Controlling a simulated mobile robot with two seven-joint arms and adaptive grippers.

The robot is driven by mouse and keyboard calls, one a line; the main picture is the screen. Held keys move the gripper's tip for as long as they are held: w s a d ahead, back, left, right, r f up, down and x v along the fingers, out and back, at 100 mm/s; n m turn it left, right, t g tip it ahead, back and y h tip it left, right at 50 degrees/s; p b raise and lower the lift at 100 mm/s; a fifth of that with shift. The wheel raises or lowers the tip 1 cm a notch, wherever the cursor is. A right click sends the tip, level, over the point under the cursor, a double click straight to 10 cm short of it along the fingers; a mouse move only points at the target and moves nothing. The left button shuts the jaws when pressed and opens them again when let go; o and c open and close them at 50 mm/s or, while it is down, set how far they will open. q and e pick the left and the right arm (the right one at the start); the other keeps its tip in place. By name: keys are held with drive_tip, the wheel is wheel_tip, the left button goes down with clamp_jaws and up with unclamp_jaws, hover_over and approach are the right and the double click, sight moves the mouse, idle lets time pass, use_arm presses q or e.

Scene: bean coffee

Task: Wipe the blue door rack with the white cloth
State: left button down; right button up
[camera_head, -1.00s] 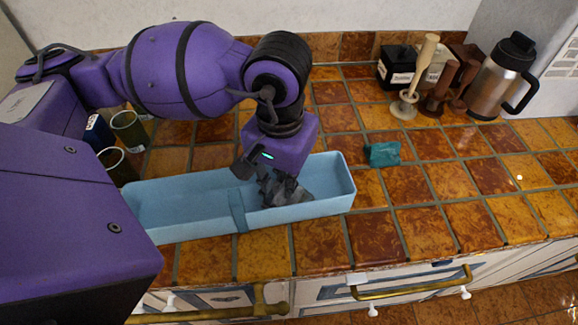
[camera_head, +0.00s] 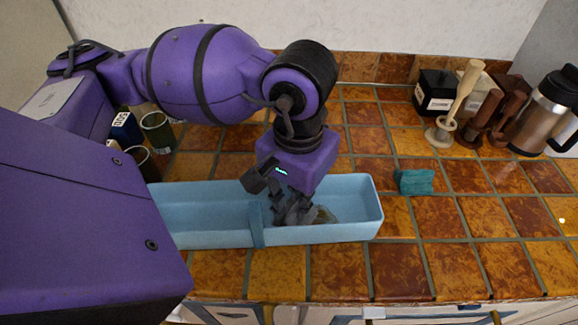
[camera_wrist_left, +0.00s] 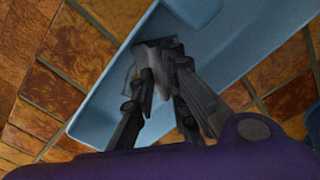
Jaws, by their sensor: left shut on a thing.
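The blue door rack (camera_head: 205,192) is a long light-blue open bin lying on the tiled counter, with a divider near its middle. My left gripper (camera_head: 293,214) reaches down into its right compartment. It is shut on the cloth (camera_head: 324,215), a small greyish piece of which shows beside the fingers. In the left wrist view the fingers (camera_wrist_left: 164,66) pinch the pale cloth (camera_wrist_left: 147,64) inside the rack (camera_wrist_left: 225,45). Most of the cloth is hidden by the fingers, and I cannot tell whether it touches the rack floor. My right gripper is not in view.
A teal sponge-like block (camera_head: 415,181) lies right of the rack. Wooden tools (camera_head: 460,105), a black box (camera_head: 436,92) and a steel jug (camera_head: 545,112) stand at the back right. Dark cups (camera_head: 157,131) stand behind the rack's left part. The right counter front is clear.

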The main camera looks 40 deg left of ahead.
use_arm(q)
drive_tip(key=shift+w+d, duration=0.6)
drive_tip(key=shift+d, duration=0.15)
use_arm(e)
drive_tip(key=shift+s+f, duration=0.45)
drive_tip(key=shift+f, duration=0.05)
use_arm(q)
drive_tip(key=shift+w+d+b, duration=0.65)
drive_tip(key=shift+d+b, duration=0.05)
drive_tip(key=shift+d, duration=0.1)
drive_tip(key=shift+w+d, duration=0.4)
drive_tip(key=shift+d, duration=0.05)
drive_tip(key=shift+w+d+b, duration=0.75)
drive_tip(key=shift+w+d, duration=0.05)
drive_tip(key=shift+d, duration=0.15)
drive_tip(key=shift+w+d, duration=0.25)
drive_tip(key=shift+d, duration=0.05)
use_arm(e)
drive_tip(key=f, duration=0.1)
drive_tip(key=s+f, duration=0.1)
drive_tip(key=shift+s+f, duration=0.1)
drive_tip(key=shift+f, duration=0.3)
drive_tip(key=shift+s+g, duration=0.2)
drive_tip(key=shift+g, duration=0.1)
